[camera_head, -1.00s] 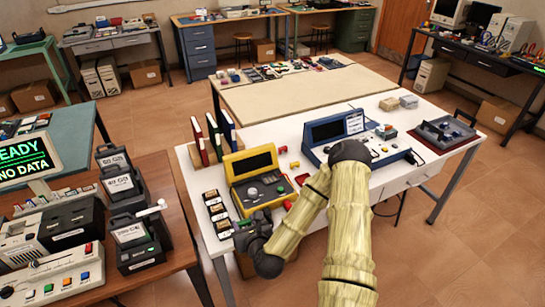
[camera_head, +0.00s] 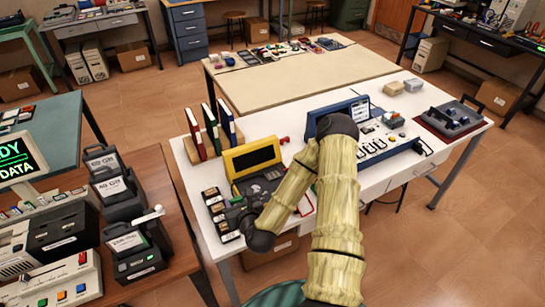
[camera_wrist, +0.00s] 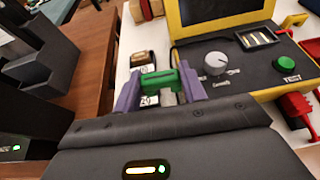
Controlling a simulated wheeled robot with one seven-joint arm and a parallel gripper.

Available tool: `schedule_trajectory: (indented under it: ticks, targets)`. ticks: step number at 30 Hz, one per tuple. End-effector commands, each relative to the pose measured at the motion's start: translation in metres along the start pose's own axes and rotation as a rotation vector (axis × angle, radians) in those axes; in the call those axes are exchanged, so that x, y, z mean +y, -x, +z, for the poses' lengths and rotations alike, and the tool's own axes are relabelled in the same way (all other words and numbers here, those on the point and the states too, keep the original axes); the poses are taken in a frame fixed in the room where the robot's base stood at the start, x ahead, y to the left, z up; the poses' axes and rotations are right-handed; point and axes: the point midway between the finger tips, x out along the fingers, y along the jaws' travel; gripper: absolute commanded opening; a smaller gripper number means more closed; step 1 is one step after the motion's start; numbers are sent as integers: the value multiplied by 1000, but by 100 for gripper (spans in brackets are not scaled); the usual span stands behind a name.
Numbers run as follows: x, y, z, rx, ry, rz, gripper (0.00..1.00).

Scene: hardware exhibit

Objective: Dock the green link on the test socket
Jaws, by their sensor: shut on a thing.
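The green link (camera_wrist: 160,82) lies crosswise between the purple fingers of my gripper (camera_wrist: 160,88), which is shut on it. The yellow-framed tester (camera_head: 252,158) stands on the white table; in the wrist view (camera_wrist: 180,20) it shows a screen, a grey knob and a green button marked TEST. A slotted socket (camera_wrist: 258,38) with metal strips sits in its panel, right of and beyond the link; it appears to be the test socket. The link is apart from it, left of the knob. In the head view my gripper is at the tester's front left, and the link is hidden.
Black-and-white labelled blocks (camera_head: 215,208) stand in a row left of the tester. Red parts (camera_wrist: 298,105) lie to its right. Binders (camera_head: 210,130) stand behind it. A blue instrument (camera_head: 335,110) is farther right. A brown desk (camera_head: 175,210) with dark labelled units borders the left.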

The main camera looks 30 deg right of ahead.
Motion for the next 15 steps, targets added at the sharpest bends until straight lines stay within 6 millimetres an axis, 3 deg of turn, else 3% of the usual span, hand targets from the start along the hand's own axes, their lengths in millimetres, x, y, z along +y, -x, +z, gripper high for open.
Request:
schedule_trajectory:
  ticks: [8, 11, 15]
  targets:
    - [-24, -24, 16, -7, 7, -1, 20]
    - [-49, -43, 29, -9, 12, 7, 20]
    - [-100, -66, 49, -11, 19, 20, 20]
